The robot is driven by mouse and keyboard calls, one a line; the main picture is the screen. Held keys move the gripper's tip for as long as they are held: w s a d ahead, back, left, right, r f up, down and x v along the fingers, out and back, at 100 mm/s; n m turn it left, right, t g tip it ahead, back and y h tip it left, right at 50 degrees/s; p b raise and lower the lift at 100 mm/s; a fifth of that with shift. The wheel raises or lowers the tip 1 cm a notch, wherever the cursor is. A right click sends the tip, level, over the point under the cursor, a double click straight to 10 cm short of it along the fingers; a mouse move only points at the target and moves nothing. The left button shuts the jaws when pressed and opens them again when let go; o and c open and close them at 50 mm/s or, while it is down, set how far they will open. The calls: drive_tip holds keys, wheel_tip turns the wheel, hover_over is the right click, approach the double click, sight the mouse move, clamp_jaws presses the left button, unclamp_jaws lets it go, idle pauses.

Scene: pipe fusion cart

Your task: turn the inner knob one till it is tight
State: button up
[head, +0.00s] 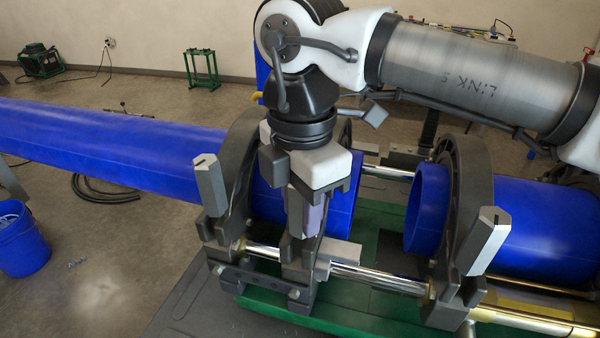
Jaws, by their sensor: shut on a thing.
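My gripper (312,208) points down over the front of the middle clamp and is shut on the inner knob (316,218). The knob is a grey-violet upright block, mostly hidden by the fingers and the white gripper body. It sits at the front of the inner clamp (298,272), whose lower part shows below the fingers. How tight the knob is cannot be seen.
Similar grey knobs stand on the left clamp (208,182) and the right clamp (487,236), close to either side. A long blue pipe (110,145) enters from the left; a second blue pipe (545,230) is at right. A shiny rail (365,275) runs along the front.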

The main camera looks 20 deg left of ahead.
drive_tip(key=shift+m, duration=1.6)
drive_tip(key=shift+m, duration=1.4)
